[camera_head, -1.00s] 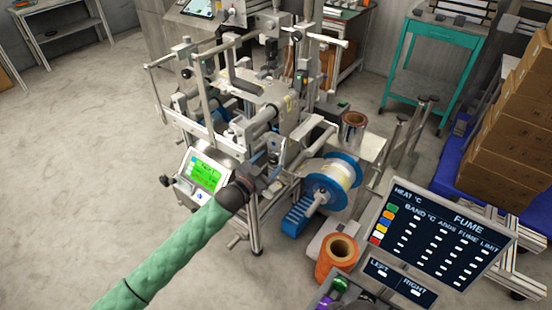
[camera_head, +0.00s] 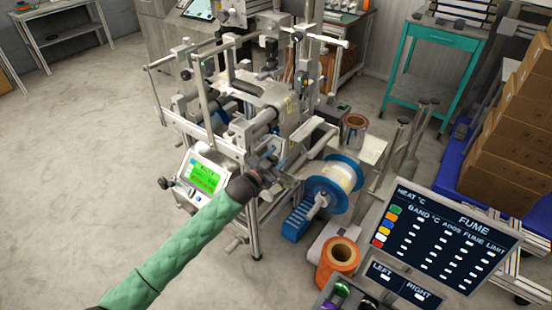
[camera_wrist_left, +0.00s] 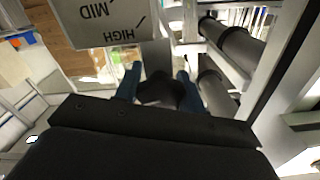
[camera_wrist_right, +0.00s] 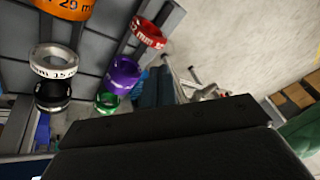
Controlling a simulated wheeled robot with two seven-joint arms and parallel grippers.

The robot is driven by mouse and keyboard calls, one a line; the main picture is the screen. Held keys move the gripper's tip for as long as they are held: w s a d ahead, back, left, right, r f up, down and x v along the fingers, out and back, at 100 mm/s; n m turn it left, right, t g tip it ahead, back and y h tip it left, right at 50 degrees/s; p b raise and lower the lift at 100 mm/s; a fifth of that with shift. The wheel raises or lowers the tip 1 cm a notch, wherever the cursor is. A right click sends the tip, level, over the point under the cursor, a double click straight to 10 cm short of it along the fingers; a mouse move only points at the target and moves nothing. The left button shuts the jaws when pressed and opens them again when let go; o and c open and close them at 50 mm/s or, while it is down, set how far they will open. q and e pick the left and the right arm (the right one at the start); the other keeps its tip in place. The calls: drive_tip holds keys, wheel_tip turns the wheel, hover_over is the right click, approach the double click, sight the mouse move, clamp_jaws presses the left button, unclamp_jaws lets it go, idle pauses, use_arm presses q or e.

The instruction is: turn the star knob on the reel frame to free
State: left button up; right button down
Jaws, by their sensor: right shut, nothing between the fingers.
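The reel frame (camera_head: 232,95) is a grey metal machine with rollers and bars in the middle of the head view. My left gripper (camera_head: 272,160) reaches its front right side. In the left wrist view, the two blue fingers (camera_wrist_left: 158,84) stand apart on either side of a dark knob-like part (camera_wrist_left: 160,92), which looks like the star knob. Contact with it cannot be made out. A grey plate (camera_wrist_left: 100,22) beyond reads HIGH and MID, upside down; the knob's setting is hidden. My right gripper (camera_wrist_right: 158,88) is shut and empty in the right wrist view.
A blue-flanged reel (camera_head: 335,185) and an orange roll (camera_head: 340,255) stand right of the frame. A green-lit display (camera_head: 205,175) sits left of my left gripper. Below my right gripper are coloured rings, including a purple one (camera_wrist_right: 122,75). Floor at left is clear.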

use_arm(q)
drive_tip(key=shift+r+p, duration=0.15)
drive_tip(key=shift+p, duration=0.15)
drive_tip(key=n+p, duration=0.2)
drive_tip(key=n, duration=0.2)
drive_tip(key=shift+n, duration=0.8)
use_arm(e)
drive_tip(key=shift+g+h, duration=0.5)
drive_tip(key=shift+h, duration=0.1)
drive_tip(key=d+r, duration=0.2)
drive_tip(key=s+d+r, duration=0.1)
drive_tip(key=d+r, duration=0.1)
drive_tip(key=shift+s+r, duration=0.15)
use_arm(q)
drive_tip(key=o, duration=1)
